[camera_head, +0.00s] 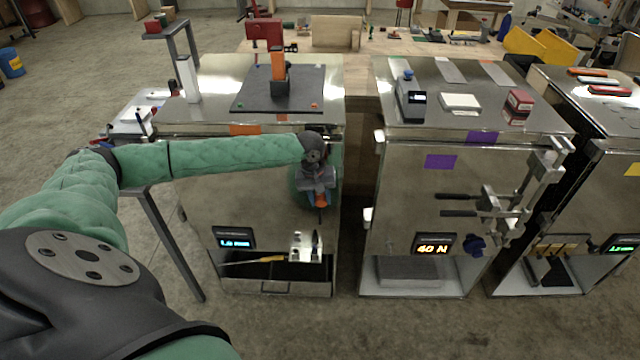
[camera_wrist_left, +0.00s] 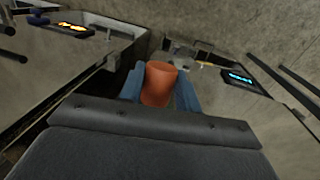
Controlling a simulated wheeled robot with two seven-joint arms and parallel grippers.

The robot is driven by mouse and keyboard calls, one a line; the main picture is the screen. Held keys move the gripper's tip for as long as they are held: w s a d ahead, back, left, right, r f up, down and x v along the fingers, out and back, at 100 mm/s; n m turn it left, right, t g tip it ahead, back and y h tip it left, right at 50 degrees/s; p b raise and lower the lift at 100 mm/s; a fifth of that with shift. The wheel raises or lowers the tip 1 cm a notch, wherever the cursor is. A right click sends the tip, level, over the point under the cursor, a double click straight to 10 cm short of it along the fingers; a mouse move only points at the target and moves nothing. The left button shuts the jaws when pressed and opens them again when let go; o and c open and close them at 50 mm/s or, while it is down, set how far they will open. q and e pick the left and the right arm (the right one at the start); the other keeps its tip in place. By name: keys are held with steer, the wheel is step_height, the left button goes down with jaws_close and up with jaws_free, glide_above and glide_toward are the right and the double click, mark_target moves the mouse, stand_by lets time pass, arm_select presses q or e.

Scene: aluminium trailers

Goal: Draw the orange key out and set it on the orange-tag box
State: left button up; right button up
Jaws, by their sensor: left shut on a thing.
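My left gripper (camera_head: 318,190) is in front of the right part of the left metal cabinet's front. It is shut on an orange piece, seemingly the orange key (camera_head: 321,201). In the left wrist view the orange key (camera_wrist_left: 158,84) sits between the two blue fingers of my left gripper (camera_wrist_left: 159,92). Whether its far end is in a lock is hidden. The left cabinet (camera_head: 215,190) carries an orange tag (camera_head: 245,129) at its front top edge, so it looks like the orange-tag box. My right gripper is not in view.
On the left cabinet's top lie a black mat (camera_head: 305,98) with an orange-and-black upright piece (camera_head: 278,75) and a white block (camera_head: 188,80). Below my gripper is an open bay with a white bracket (camera_head: 305,247). The middle cabinet (camera_head: 400,190) stands right across a narrow gap.

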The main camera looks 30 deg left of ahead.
arm_select(q)
steer(key=shift+s+d+f+p, duration=0.2)
steer(key=shift+s+d+p, duration=0.55)
steer(key=shift+s, duration=0.3)
stand_by(0.4)
